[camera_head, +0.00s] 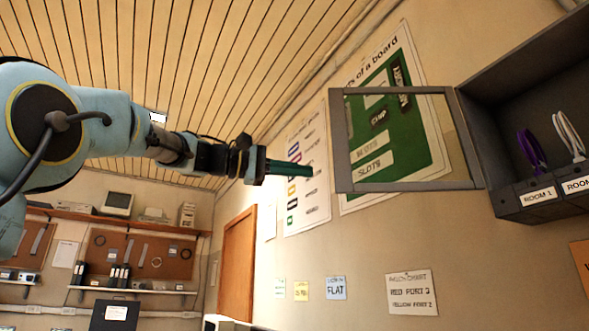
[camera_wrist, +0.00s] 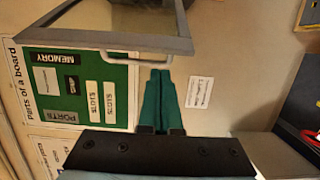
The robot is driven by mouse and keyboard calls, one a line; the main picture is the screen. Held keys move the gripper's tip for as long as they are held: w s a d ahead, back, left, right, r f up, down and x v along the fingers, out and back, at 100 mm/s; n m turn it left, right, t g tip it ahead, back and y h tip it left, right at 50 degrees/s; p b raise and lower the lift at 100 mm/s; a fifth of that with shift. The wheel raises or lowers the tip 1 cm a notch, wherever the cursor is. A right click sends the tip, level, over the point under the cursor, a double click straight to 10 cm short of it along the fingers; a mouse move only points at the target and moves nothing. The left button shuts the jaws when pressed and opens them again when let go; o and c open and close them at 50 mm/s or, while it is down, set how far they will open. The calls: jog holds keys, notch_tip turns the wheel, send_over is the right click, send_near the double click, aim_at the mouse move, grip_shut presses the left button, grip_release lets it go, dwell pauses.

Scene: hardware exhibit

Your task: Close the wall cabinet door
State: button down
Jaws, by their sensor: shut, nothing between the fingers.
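The wall cabinet (camera_head: 500,105) is a dark grey box at the upper right of the head view. Its door (camera_head: 410,187) has a grey frame and clear pane and stands wide open, swung out to the left. In the wrist view the door frame (camera_wrist: 110,40) crosses the top, with a light bar handle (camera_wrist: 130,57) along its lower edge. My gripper (camera_head: 311,168) has green fingers, shut and empty, just left of the door's free edge in the head view. In the wrist view the fingertips (camera_wrist: 157,74) appear close to the handle; I cannot tell whether they touch.
Labelled bins (camera_head: 538,200) with a purple and a white cable coil stand in the cabinet. Posters (camera_head: 306,180) and a small notice (camera_head: 411,293) hang flat on the wall. Shelves and a brown door (camera_head: 238,265) are farther back.

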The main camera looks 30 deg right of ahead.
jog(key=p+x, duration=0.2)
jog(key=x, duration=0.4)
jog(key=shift+d, duration=0.2)
jog(key=shift+f, duration=0.15)
